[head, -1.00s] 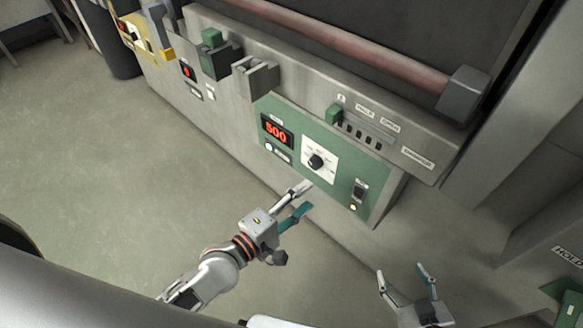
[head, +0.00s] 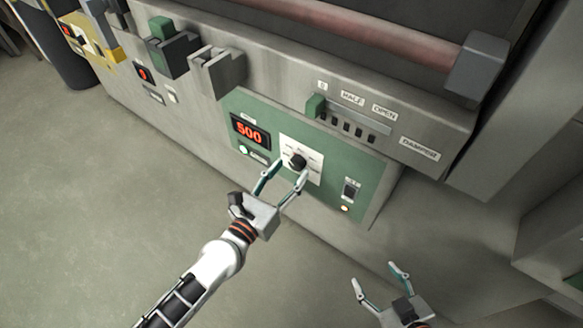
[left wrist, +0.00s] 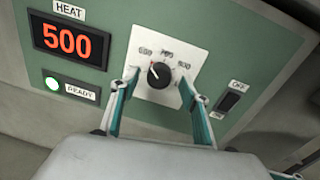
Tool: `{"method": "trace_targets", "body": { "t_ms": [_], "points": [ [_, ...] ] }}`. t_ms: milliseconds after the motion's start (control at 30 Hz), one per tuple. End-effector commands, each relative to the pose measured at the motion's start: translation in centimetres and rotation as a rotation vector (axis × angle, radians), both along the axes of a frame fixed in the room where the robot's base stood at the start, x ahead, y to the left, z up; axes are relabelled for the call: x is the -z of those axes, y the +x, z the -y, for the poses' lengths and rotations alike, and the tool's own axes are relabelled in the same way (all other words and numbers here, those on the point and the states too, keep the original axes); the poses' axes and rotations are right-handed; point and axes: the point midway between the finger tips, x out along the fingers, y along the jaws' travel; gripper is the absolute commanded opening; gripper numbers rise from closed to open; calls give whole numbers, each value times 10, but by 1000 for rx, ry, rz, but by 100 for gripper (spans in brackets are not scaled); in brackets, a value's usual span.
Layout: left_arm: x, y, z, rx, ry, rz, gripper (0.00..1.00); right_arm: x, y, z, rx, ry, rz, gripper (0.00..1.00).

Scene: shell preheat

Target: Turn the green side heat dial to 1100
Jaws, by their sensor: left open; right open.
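The black heat dial (head: 297,161) sits on a white scale plate on the green panel (head: 336,190). It also shows in the left wrist view (left wrist: 160,74), with its red mark pointing up and left. The red heat display (head: 249,132) reads 500, and it also reads 500 in the left wrist view (left wrist: 67,41). My left gripper (head: 287,173) is open, its fingertips on either side of the dial and close to the plate. I cannot tell whether they touch the dial. My right gripper (head: 378,275) is open and empty at the lower right, away from the panel.
An on/off switch (head: 349,190) is right of the dial. Above is the damper slider with a green handle (head: 315,105). Grey brackets (head: 217,70) jut out at upper left. The floor in front is clear.

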Motion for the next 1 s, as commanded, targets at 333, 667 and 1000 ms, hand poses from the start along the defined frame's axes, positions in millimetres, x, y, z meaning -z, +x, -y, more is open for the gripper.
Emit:
{"method": "trace_targets", "body": {
  "t_ms": [333, 667, 1000],
  "points": [
    [1, 17, 11, 0, 3, -1, 46, 0, 0, 0, 1, -1, -1, 62],
    [1, 17, 11, 0, 3, -1, 7, 0, 0, 0, 1, -1, 0, 62],
    [2, 16, 11, 1, 25, 16, 7, 2, -1, 0, 1, 0, -3, 62]
  ]
}}
